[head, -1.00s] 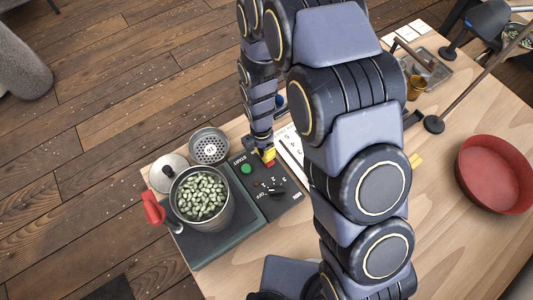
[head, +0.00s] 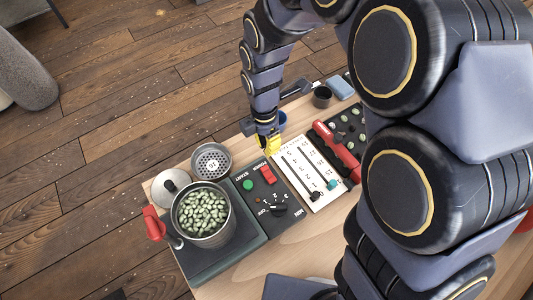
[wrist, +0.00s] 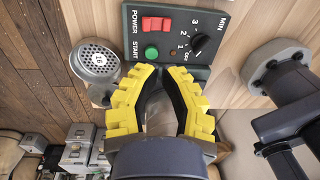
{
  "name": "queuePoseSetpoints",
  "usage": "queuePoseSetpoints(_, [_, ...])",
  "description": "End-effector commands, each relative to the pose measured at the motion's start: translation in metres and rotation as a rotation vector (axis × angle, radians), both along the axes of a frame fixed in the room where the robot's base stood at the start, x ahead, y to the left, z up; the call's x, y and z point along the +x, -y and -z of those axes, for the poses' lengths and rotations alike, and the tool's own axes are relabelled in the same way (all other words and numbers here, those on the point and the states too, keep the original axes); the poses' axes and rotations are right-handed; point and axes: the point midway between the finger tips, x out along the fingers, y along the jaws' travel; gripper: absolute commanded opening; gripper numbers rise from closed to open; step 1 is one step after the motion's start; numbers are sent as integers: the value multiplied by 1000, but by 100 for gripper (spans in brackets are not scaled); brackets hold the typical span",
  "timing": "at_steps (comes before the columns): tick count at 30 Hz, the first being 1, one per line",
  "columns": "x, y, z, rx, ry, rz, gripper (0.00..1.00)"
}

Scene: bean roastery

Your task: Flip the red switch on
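The red switch (head: 267,174) sits on a dark control panel (head: 254,219), beside the word POWER and next to the green START button (head: 248,185). In the wrist view the red switch (wrist: 156,23) is at the top, with the green button (wrist: 151,53) below it and a black knob (wrist: 199,43) to its right. I cannot tell which way the switch is tipped. My gripper (head: 270,145) is beyond the panel's far edge, apart from the switch. In the wrist view my gripper (wrist: 161,75) has yellow fingers with an empty gap between them.
A pot of green beans (head: 203,214) with a red handle (head: 154,222) stands left of the panel. A perforated metal cup (head: 211,161) is behind it. A white slider board (head: 309,172), a red-handled tool (head: 336,150) and a blue block (head: 340,88) lie to the right.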

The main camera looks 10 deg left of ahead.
Motion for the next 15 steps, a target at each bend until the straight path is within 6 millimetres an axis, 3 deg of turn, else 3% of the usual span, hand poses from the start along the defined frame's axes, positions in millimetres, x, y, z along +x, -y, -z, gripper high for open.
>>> queuePoseSetpoints(6, [-1,0,-19,0,-1,0,0])
queuePoseSetpoints(15, [-1,1,-21,-1,-3,0,0])
